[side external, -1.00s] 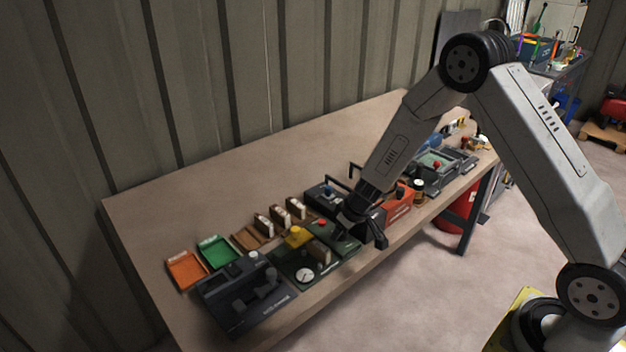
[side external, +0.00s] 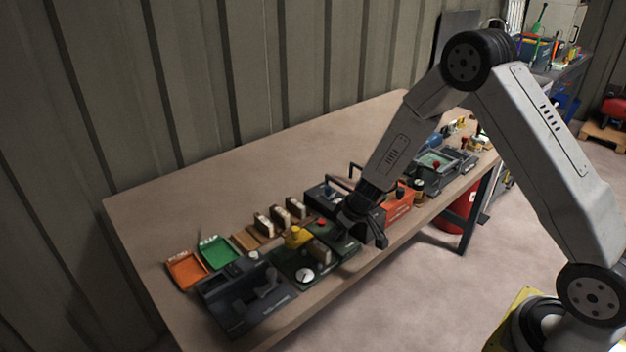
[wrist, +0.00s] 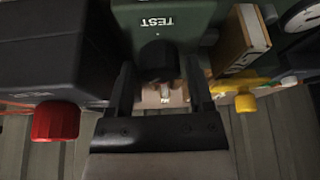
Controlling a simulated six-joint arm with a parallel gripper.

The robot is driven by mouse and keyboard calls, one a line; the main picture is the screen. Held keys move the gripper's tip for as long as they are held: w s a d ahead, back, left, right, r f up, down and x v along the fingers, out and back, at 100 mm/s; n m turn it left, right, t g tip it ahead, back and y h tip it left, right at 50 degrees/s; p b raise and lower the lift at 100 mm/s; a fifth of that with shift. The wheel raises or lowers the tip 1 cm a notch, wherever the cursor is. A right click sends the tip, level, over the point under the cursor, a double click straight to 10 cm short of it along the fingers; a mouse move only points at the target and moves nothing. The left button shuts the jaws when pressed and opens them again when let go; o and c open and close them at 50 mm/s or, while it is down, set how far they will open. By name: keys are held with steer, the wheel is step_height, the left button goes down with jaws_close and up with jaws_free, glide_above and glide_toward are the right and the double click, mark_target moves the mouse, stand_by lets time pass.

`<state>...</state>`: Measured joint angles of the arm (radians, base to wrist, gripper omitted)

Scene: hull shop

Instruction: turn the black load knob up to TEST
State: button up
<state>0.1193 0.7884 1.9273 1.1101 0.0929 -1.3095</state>
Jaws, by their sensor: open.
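The black load knob (wrist: 158,60) sits on a dark green panel (wrist: 190,15) in the wrist view, just below a white TEST label (wrist: 157,21) that reads upside down. My gripper (wrist: 160,76) is open, with one finger on each side of the knob. I cannot tell whether either finger touches it. In the side external view my gripper (side external: 372,230) is low over the front of the bench, by the green unit (side external: 340,245). The knob is hidden there behind my gripper and wrist.
In the wrist view a dark box (wrist: 50,50) stands close on the left, with a red knob (wrist: 56,121) beyond. A tan block (wrist: 240,42) and yellow knob (wrist: 246,103) are close on the right. The bench's back half (side external: 250,160) is clear.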

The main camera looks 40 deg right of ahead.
steer(key=v, duration=0.7)
steer(key=shift+r, duration=0.3)
steer(key=shift+d, duration=0.1)
stand_by(0.3)
steer(key=shift+o, duration=1.3)
steer(key=n, duration=0.1)
steer(key=a+n, duration=0.1)
steer(key=a+n+g, duration=0.1)
steer(key=shift+w+a+f, duration=0.1)
steer(key=shift+w+f, duration=0.05)
steer(key=shift+f, duration=0.1)
steer(key=n, duration=0.1)
steer(key=a+n, duration=0.1)
steer(key=n+g, duration=0.1)
steer(key=shift+w+a+f+n, duration=0.1)
steer(key=shift+a+f+n, duration=0.15)
steer(key=shift+a+n, duration=0.05)
steer(key=n+h, duration=0.1)
steer(key=n, duration=0.2)
steer(key=w+n+g+h, duration=0.1)
steer(key=n+h, duration=0.1)
steer(key=n, duration=0.2)
steer(key=w+r+n+g+h, duration=0.1)
steer(key=n+h, duration=0.1)
steer(key=n, duration=0.2)
steer(key=shift+w, duration=0.2)
